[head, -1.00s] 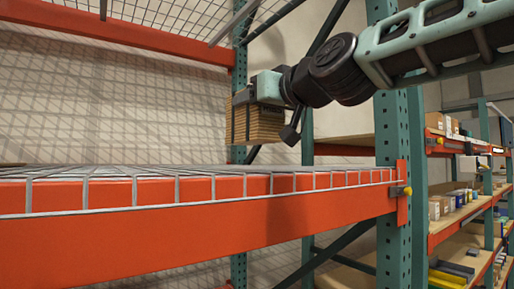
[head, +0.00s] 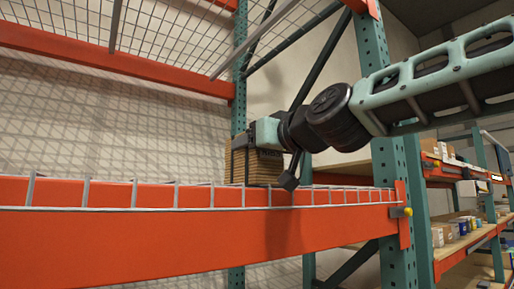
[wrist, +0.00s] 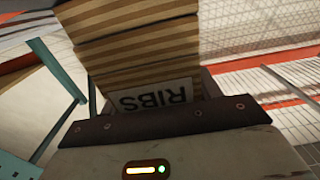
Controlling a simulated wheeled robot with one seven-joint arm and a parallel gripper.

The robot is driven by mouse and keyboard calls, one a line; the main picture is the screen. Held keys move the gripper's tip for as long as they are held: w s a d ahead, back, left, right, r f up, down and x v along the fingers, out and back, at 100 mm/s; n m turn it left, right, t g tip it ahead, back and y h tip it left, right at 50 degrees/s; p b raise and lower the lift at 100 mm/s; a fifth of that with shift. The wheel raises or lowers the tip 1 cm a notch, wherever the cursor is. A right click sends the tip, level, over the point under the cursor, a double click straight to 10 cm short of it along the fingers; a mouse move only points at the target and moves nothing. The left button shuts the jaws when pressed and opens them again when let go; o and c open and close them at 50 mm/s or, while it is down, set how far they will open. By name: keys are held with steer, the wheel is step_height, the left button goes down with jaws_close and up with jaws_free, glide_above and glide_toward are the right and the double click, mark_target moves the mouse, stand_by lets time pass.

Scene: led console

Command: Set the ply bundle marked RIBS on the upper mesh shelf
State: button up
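The ply bundle (head: 255,168) is a stack of tan, striped sheets. In the wrist view, the bundle (wrist: 140,45) carries a white label (wrist: 155,97) reading RIBS, upside down in the picture.
A teal rack upright (head: 390,190) stands right of the bundle, and another upright (head: 238,110) stands behind it. A higher orange beam (head: 120,65) and mesh are above. Shelves with boxes (head: 445,235) are at the far right. The shelf left of the bundle looks clear.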

steer(key=o, duration=0.3)
steer(key=shift+r, duration=0.2)
steer(key=b+v, duration=0.5)
steer(key=v, duration=0.7)
steer(key=shift+f, duration=0.15)
